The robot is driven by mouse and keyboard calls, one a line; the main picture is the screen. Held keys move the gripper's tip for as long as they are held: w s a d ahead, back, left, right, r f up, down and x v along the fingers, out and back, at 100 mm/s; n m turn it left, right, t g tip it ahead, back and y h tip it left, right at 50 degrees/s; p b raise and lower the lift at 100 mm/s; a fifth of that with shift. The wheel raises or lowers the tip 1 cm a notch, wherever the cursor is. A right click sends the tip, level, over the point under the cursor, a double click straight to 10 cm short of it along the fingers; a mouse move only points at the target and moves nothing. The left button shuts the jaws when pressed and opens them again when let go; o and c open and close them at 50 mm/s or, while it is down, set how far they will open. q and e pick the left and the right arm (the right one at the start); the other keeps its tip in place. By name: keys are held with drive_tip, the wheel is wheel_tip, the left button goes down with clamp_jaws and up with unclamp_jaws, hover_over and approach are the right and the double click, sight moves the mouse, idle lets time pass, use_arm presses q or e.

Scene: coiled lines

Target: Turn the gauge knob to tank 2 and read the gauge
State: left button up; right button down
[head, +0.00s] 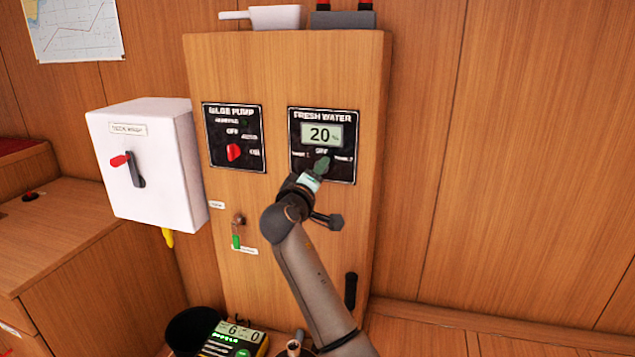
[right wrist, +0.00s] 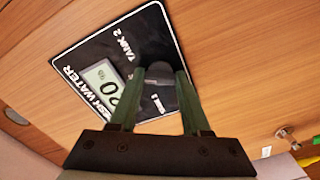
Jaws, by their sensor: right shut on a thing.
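The black FRESH WATER panel (head: 349,170) is on the front of the wooden cabinet. Its gauge display (head: 322,134) reads 20 with a small % mark. Labels below it read Tank 1 at left, OFF at top and Tank 2 at right. My right gripper (head: 322,164) reaches the panel from below and covers the knob in the head view. In the right wrist view the green fingers are shut on the grey knob (right wrist: 159,72), beside the TANK 2 label. I cannot tell which way the knob points. My left gripper is not in view.
The BILGE PUMP panel (head: 234,137) with a red knob is to the left. A white switch box (head: 150,175) with a red-tipped lever juts out further left. A yellow-and-black device (head: 232,340) stands at the cabinet's foot.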

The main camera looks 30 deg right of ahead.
drive_tip(key=m+b, duration=0.2)
drive_tip(key=m, duration=0.1)
idle(0.4)
drive_tip(key=shift+c, duration=1.8)
unclamp_jaws()
